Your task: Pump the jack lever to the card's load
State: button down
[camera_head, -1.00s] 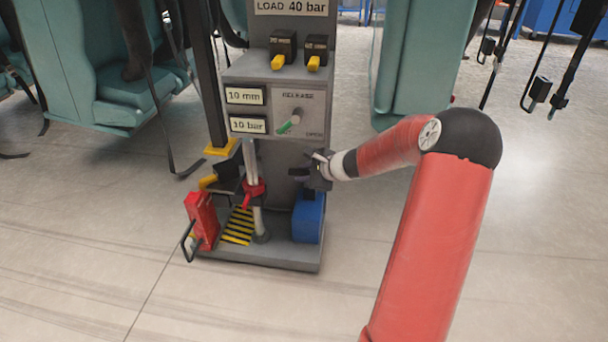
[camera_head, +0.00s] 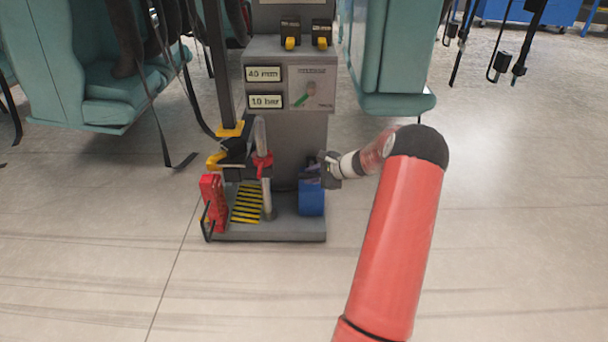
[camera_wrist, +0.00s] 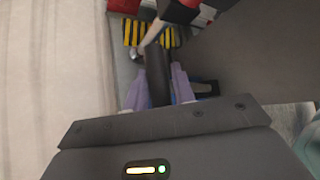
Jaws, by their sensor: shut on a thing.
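The jack stand (camera_head: 265,230) is a grey column on a base plate. My gripper (camera_head: 328,170) is low at the column's right side, above a blue block (camera_head: 311,198). In the wrist view its purple fingers (camera_wrist: 158,88) are shut around the black grip of the jack lever (camera_wrist: 157,68). In the head view the lever is mostly hidden by the gripper. The upper display (camera_head: 263,74) reads 40 mm and the lower display (camera_head: 266,102) reads 10 bar.
A red jack body (camera_head: 213,203) with a black handle stands at the base's left, beside a yellow-black striped plate (camera_head: 246,204). Two yellow-tipped switches (camera_head: 291,43) sit on top. Teal seats (camera_head: 90,70) with hanging straps flank the column. The floor in front is clear.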

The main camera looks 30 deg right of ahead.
jog(key=shift+s+f, duration=0.1)
jog(key=shift+f, duration=0.15)
jog(key=c, duration=1.3)
grip_release()
jog(key=shift+d, duration=0.1)
jog(key=shift+o, duration=0.2)
jog(key=shift+r, duration=0.1)
jog(key=shift+d+r, duration=0.1)
jog(key=shift+r, duration=0.05)
jog(key=p+v, duration=0.1)
jog(key=v, duration=0.6)
jog(key=shift+s, duration=0.2)
jog(key=shift+c, duration=0.4)
